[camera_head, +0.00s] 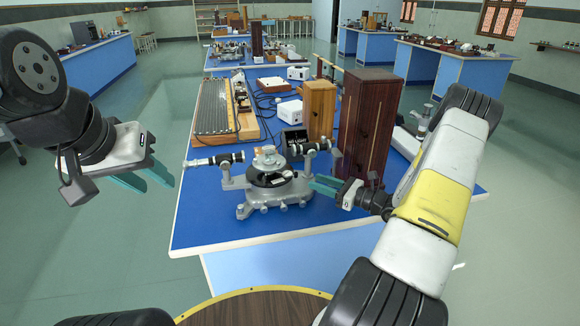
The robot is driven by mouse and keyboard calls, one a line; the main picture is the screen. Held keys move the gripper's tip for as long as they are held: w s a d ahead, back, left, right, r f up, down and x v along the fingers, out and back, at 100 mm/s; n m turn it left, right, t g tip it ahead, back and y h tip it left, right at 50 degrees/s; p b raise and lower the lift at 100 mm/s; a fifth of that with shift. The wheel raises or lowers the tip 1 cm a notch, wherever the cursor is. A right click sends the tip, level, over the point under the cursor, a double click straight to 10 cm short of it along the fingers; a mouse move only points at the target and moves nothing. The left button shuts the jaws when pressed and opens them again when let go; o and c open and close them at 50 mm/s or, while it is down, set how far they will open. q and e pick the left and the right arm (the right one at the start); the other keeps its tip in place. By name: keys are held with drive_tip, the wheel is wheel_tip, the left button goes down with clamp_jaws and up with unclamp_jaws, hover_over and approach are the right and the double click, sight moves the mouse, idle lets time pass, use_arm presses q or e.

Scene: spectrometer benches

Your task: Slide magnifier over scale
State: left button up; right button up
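A grey metal spectrometer (270,190) stands on the front part of the blue bench top, with a round table and dark disc in its middle. Its black-and-silver tube (215,159) points left, and another tube (316,147) points right. I cannot make out a magnifier or the scale marks at this size. My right gripper (322,185) has its teal fingers at the right side of the spectrometer base. Whether they touch it, or how far apart they are, is unclear. My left gripper (150,179) is open and empty, off the bench's left edge.
A tall dark wooden box (369,125) and a lighter wooden box (319,110) stand close behind my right gripper. A small black box (294,141) sits behind the spectrometer. A ribbed board (212,106) lies further back left. The blue bench top (205,225) is clear at front left.

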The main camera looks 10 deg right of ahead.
sight(289, 173)
drive_tip(key=x, duration=0.6)
drive_tip(key=shift+w+a, duration=0.25)
drive_tip(key=shift+a, duration=0.05)
clamp_jaws()
idle(1.1)
